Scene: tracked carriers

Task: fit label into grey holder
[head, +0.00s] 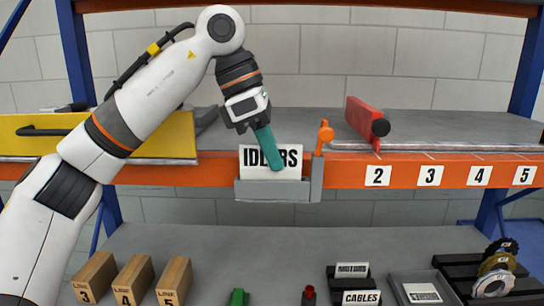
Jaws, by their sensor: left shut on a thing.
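The white label (291,171) reads IDLERS, with its middle letters partly covered by my gripper. It stands upright at the front of the orange shelf beam. The grey holder (254,191) is on the beam, with a taller grey block at its right end. The label's lower edge meets the top of the holder's front; I cannot tell whether it sits inside or just above. My left gripper (275,162) reaches down from above, its teal fingers shut on the label. My right gripper is not in view.
A red piece with a black end (366,120) lies on the shelf. A yellow panel (60,143) is at the left. Below are wooden blocks (134,278) and trays, including CABLES (361,298).

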